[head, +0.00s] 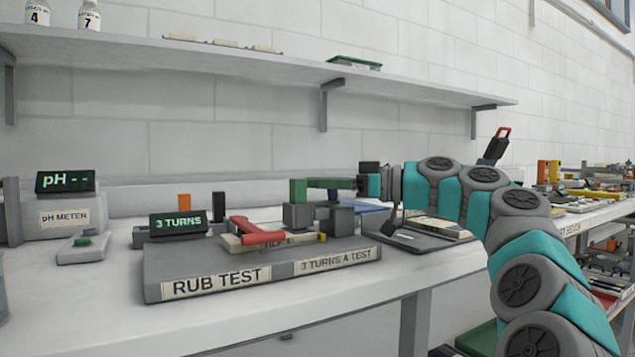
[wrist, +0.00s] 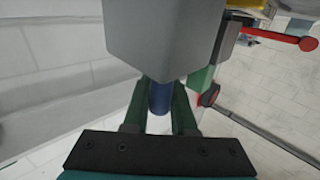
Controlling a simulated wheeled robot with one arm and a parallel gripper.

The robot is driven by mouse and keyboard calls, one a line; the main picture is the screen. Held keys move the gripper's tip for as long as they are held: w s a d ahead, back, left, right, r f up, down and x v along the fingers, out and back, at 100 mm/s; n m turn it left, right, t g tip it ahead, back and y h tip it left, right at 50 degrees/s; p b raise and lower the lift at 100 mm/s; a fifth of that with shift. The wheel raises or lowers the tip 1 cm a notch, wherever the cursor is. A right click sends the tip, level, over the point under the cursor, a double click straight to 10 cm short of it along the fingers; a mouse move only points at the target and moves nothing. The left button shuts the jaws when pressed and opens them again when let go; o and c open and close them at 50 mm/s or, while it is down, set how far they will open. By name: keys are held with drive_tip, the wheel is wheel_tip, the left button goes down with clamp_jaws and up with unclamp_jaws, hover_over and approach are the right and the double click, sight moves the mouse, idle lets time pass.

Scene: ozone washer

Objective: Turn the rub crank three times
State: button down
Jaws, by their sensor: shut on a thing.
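The rub test rig (head: 210,270) stands on the bench in the head view, labelled "RUB TEST" and "3 TURNS A TEST". Its small display (head: 178,225) reads "3 TURNS" in green. A red arm-like part (head: 256,233) lies across the rig's top, left of grey blocks (head: 297,216). My gripper (head: 299,190) is above these blocks, reaching in from the right. In the wrist view its green fingers (wrist: 158,108) are shut on a blue upright crank handle (wrist: 159,96). A large grey block (wrist: 165,40) hides part of the handle, which I cannot make out in the head view.
A pH meter (head: 65,217) stands at the left, with a small grey pad (head: 83,247) before it. A dark tray (head: 420,240) lies right of the rig. A shelf (head: 240,62) runs above the bench. The bench front (head: 240,325) is clear.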

drive_tip(key=c, duration=1)
unclamp_jaws()
drive_tip(key=shift+d, duration=0.1)
drive_tip(key=v, duration=0.7)
drive_tip(key=shift+d, duration=0.35)
drive_tip(key=shift+s, duration=0.15)
